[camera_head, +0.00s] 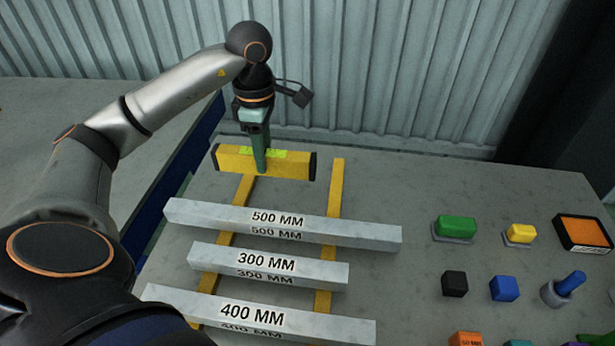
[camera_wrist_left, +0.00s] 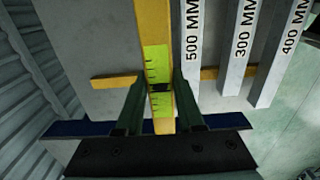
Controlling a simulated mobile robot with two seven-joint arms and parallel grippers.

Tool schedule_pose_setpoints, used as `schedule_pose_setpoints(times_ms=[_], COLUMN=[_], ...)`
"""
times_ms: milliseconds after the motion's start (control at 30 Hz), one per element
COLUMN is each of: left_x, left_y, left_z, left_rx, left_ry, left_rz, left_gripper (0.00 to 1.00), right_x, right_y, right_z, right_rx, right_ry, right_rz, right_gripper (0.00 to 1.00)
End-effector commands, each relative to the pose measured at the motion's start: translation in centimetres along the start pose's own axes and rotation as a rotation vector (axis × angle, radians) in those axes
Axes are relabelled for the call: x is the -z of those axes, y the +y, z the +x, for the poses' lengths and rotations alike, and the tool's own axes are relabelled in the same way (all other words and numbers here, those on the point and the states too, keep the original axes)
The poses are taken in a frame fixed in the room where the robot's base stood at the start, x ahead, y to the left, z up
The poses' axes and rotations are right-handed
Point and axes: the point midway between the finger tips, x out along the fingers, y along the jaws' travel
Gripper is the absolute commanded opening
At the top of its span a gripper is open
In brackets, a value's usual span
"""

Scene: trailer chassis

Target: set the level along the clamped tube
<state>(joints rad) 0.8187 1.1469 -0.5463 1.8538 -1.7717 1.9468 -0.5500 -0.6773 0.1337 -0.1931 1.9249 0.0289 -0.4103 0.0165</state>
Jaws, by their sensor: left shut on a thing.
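A yellow level (camera_head: 231,158) with black ends and a green vial window is at the far end of the bench, behind the tubes. My left gripper (camera_head: 261,168) is shut on it near its middle, with the fingers pointing down. In the left wrist view the fingers (camera_wrist_left: 160,92) stand on both sides of the level (camera_wrist_left: 154,22). I cannot tell if the level touches the bench. Grey tubes marked 500 MM (camera_head: 375,236), 300 MM (camera_head: 215,257) and 400 MM (camera_head: 345,329) lie across two yellow rails. No clamp is visible on any tube. My right gripper is not in view.
The left rail (camera_head: 228,222) and right rail (camera_head: 336,188) run from front to back on the grey bench (camera_head: 430,180). Green (camera_head: 456,226), yellow (camera_head: 521,232), black and blue pieces and an orange-topped box (camera_head: 583,232) stand at right. A corrugated wall (camera_head: 400,70) closes the back.

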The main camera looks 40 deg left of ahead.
Motion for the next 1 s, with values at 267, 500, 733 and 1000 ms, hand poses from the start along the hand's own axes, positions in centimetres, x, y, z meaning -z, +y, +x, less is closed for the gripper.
schedule_pose_setpoints(times_ms=[267,500,733,1000], left_x=[-5.7,-8.2,-9.4,-9.2], left_y=[1.6,2.4,2.7,2.8], left_z=[3.2,6.6,8.6,11.0], left_rx=[0.005,0.0,0.002,-0.002], left_ry=[-0.001,-0.001,0.001,0.001], left_rz=[0.002,0.0,0.0,0.001], left_gripper=[0.0,0.0,0.0,0.0], right_x=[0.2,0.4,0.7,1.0], right_y=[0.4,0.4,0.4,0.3], right_z=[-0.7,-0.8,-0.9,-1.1], right_rx=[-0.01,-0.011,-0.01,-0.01], right_ry=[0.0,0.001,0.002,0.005], right_rz=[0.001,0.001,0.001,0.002], right_gripper=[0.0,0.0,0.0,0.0])
